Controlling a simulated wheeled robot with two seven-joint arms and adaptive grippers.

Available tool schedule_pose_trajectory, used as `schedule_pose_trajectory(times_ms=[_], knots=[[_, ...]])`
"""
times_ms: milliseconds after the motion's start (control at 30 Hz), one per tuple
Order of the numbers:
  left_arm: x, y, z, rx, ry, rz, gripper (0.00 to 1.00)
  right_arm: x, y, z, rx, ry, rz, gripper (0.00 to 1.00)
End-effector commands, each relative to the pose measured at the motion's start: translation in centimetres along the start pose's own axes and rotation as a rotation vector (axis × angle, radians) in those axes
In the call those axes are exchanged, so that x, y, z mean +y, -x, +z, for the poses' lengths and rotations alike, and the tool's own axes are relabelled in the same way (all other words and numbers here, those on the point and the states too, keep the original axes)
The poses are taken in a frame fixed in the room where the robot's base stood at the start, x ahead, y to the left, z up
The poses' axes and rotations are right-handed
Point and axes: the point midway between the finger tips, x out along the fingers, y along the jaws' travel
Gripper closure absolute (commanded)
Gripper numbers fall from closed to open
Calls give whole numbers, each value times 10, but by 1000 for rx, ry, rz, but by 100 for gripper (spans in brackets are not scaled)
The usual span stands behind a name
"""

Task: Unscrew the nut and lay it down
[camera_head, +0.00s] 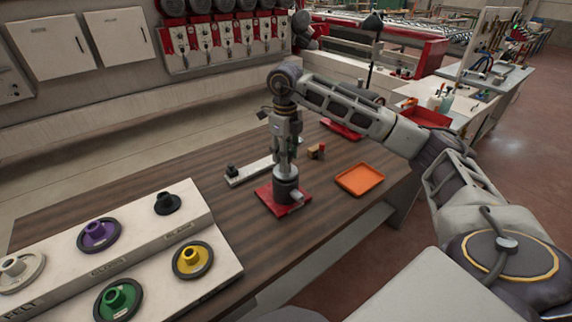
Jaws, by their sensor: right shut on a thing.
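My right gripper (286,170) comes down from above, pointing straight down over a red base plate (297,207) on the wooden table. It is shut on the nut at the top of the dark round post (287,190) that stands on this plate. The fingers hide the nut, so I cannot tell whether it is still on its thread. An empty orange tray (359,179) lies on the table to the right of the plate. My left gripper is not in view.
A pale bar with a black knob (233,170) lies behind and left of the post. Small orange-brown blocks (317,151) and a red tray (342,130) are further back. A white panel with coloured flanged wheels (193,259) fills the front left. Bare table (200,190) lies between.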

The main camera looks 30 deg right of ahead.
Motion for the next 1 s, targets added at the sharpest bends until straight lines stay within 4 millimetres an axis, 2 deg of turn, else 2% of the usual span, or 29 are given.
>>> schedule_pose_trajectory(times_ms=[1000], knots=[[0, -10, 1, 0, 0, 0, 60, 0, 0, 0, 0, 570, 1, 93]])
